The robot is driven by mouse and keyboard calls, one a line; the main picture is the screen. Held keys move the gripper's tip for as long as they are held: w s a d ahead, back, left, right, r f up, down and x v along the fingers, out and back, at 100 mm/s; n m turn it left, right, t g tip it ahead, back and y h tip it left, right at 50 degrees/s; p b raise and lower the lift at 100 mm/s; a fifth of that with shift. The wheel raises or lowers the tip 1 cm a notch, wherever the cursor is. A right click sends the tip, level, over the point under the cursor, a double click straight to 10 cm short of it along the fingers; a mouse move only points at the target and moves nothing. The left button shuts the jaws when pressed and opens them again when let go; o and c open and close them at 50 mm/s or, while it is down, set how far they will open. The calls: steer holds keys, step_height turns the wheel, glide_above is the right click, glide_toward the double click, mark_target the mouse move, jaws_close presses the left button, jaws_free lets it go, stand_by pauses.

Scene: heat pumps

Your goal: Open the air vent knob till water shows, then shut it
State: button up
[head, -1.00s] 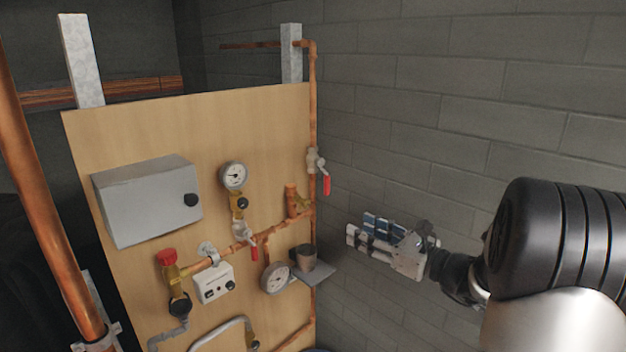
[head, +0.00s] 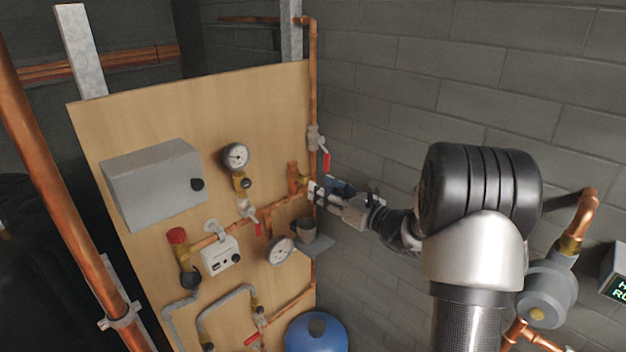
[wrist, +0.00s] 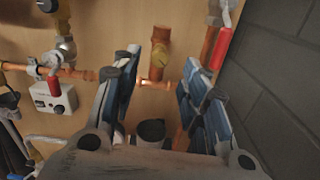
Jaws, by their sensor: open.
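The air vent is a small copper cylinder (head: 293,171) on the copper pipe at the board's right side, with a brass knob (head: 302,183) on its side. In the wrist view the brass knob (wrist: 158,59) shows ahead, between and beyond my finger tips. My gripper (head: 318,190) is open and empty, just right of the knob. It also shows in the wrist view (wrist: 158,78), its two blue-grey fingers spread wide. They look apart from the knob. A dark cup (head: 306,231) stands on a small shelf below the vent. No water is visible.
A red-handled valve (head: 326,160) sits on the riser just above my gripper. Another red lever (head: 255,228), a lower gauge (head: 281,250) and a white box (head: 220,256) are left and below. The grey block wall (head: 450,100) is close on the right.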

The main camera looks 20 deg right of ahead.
mark_target(308, 181)
steer(key=shift+p+x, duration=0.45)
steer(key=shift+x, duration=1.95)
jaws_close()
